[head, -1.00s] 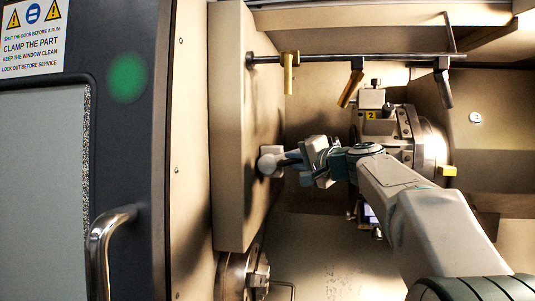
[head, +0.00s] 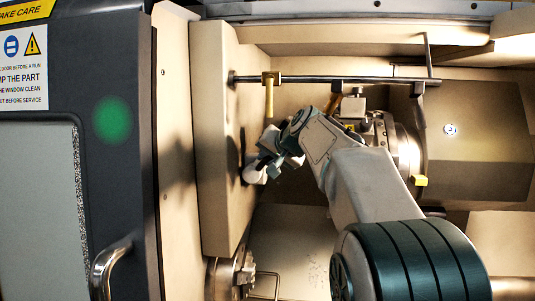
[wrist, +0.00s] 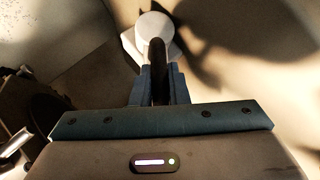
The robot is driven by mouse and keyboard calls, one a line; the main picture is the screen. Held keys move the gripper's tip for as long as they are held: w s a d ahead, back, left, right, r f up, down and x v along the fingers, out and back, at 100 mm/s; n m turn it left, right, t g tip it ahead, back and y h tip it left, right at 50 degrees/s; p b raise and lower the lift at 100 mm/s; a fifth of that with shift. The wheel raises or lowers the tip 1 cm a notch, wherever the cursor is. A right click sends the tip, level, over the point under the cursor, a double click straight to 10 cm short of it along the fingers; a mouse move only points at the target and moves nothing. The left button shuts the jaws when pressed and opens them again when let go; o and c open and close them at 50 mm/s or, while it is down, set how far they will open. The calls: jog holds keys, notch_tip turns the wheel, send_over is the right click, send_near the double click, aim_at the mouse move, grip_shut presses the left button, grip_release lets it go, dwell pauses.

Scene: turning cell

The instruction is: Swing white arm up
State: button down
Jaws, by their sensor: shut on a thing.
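The white arm shows by its rounded white end (head: 253,173), close against the beige panel on the left side of the machine. In the wrist view its round white head (wrist: 153,34) sits just beyond my fingers, with a paler angular part behind it. My gripper (head: 268,162) is at the white end in the head view. In the wrist view my gripper (wrist: 158,88) is shut on a dark upright bar (wrist: 157,58) in front of the white head. How the bar joins the white arm is hidden.
A horizontal rail (head: 330,80) with a hanging yellow pin (head: 269,97) runs above my gripper. The beige panel (head: 212,140) stands close on the left. A machine head (head: 405,150) is behind my arm. A chuck-like part (head: 225,278) lies below.

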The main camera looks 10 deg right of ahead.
jog(key=shift+r, duration=0.1)
dwell(0.3)
jog(key=c, duration=1.4)
grip_release()
jog(key=b+v, duration=0.3)
jog(key=v, duration=1)
jog(key=shift+s+r+b, duration=0.15)
jog(key=shift+s+b, duration=0.15)
jog(key=shift+s, duration=0.1)
